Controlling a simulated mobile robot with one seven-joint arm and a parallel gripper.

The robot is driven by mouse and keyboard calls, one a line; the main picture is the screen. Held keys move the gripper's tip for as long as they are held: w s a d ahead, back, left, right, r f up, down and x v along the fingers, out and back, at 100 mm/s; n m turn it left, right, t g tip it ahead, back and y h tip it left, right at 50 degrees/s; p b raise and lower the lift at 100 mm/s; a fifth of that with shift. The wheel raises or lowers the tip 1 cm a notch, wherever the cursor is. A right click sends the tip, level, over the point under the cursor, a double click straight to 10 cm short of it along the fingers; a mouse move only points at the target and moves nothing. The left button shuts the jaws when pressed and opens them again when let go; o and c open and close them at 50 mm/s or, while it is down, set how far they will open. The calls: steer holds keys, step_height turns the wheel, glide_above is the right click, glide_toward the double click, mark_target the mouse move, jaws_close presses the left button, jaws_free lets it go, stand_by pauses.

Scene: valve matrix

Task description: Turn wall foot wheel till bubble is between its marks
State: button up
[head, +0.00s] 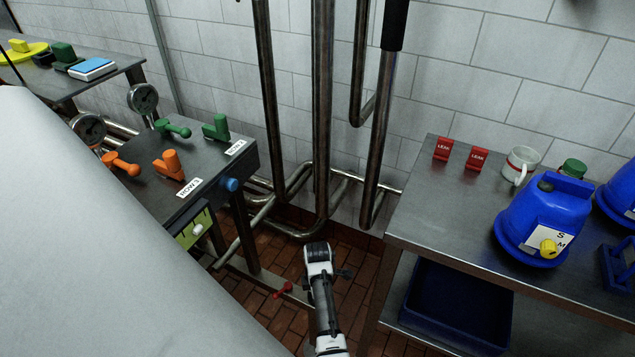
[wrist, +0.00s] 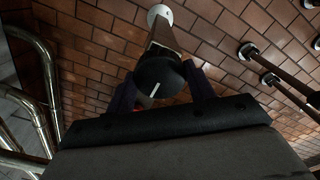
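My gripper (wrist: 160,88) points down at the floor, with its two dark fingers apart, one on each side of a round black knob with a white line (wrist: 158,78). In the head view my gripper (head: 318,252) is low between the two tables, and the knob is hidden there.
The left steel table (head: 225,160) carries orange and green valve handles and gauges. A red handle (head: 283,289) is low beside my gripper. Pipes (head: 322,120) run down the wall behind. The right table (head: 440,215) holds blue containers, with a blue bin (head: 455,305) below.

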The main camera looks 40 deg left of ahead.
steer(key=c, duration=0.4)
steer(key=shift+c, duration=0.2)
steer(key=shift+m, duration=0.3)
steer(key=m+p, duration=0.2)
steer(key=m, duration=0.1)
steer(key=shift+r+m, duration=0.1)
steer(key=shift+m, duration=0.2)
steer(key=m+p, duration=0.2)
steer(key=m, duration=0.3)
steer(key=m+p, duration=0.1)
steer(key=m, duration=0.4)
steer(key=shift+s+m, duration=0.1)
steer(key=shift+m, duration=0.3)
steer(key=shift+m+p, duration=0.3)
steer(key=shift+m, duration=2)
